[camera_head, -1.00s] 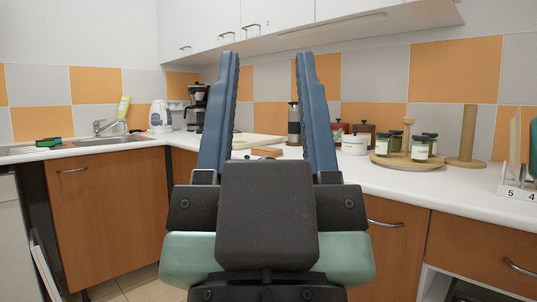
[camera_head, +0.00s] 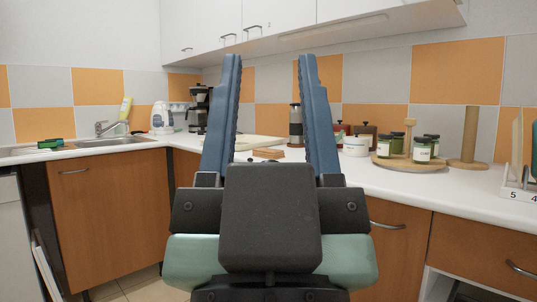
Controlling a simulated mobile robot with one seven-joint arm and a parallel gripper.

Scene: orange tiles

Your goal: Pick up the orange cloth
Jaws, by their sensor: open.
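My gripper (camera_head: 270,58) is open and empty, its two blue fingers pointing up and forward in the middle of the view. I cannot clearly make out an orange cloth. A small flat orange-brown item (camera_head: 268,153) lies on the counter beyond the gripper and shows between its fingers. I cannot tell whether it is cloth or wood. The gripper is apart from it, and the gripper body and fingers hide part of the counter around it.
The white counter (camera_head: 440,182) runs along the wall. A pale cutting board (camera_head: 258,142), a coffee machine (camera_head: 197,108) and a sink (camera_head: 110,141) are at the back and left. Jars stand on a round wooden tray (camera_head: 385,161) near a wooden post (camera_head: 470,135). Wall cabinets (camera_head: 280,20) hang above.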

